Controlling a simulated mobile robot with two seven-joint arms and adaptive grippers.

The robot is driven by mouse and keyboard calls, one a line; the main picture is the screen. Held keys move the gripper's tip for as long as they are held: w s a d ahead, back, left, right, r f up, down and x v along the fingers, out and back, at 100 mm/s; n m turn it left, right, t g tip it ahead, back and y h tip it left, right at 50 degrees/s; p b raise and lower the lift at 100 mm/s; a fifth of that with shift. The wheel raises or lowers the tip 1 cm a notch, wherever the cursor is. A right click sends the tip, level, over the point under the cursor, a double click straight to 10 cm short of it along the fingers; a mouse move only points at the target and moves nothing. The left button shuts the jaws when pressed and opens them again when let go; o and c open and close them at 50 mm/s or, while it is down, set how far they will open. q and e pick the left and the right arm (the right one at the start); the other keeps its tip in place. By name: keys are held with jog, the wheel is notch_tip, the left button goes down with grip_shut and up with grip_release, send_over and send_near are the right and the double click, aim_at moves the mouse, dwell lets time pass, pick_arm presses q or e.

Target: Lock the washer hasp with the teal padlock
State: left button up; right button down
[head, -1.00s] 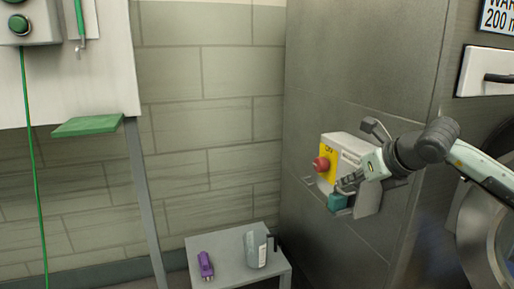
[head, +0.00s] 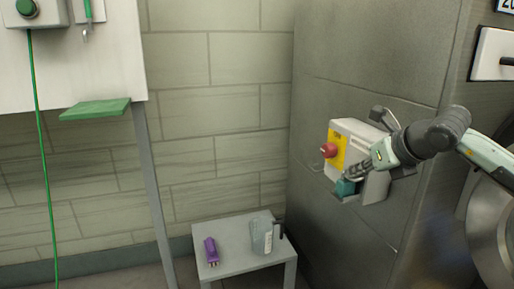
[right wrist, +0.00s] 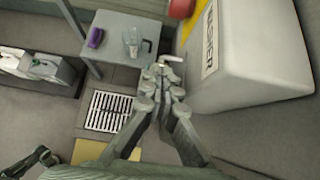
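The teal padlock (head: 346,188) shows in the head view as a small teal block beside the lower front of a grey-white box with a yellow panel. My right gripper (head: 354,175) reaches in from the right, its fingertips at the padlock's top. In the right wrist view the fingers (right wrist: 163,88) are close together around something small, and a pale metal hook, likely the shackle (right wrist: 172,59), sticks out beyond them. The teal body is not clear there. I cannot tell whether the shackle passes through a hasp.
The box (head: 368,140) with a red button (head: 329,150) is fixed to the grey machine side. A low grey table (head: 240,268) below holds a purple object (head: 211,251) and a clear jug (head: 261,236). A green shelf (head: 95,109) juts out at left.

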jog(key=shift+r+p, duration=1.35)
jog(key=shift+r, duration=1.7)
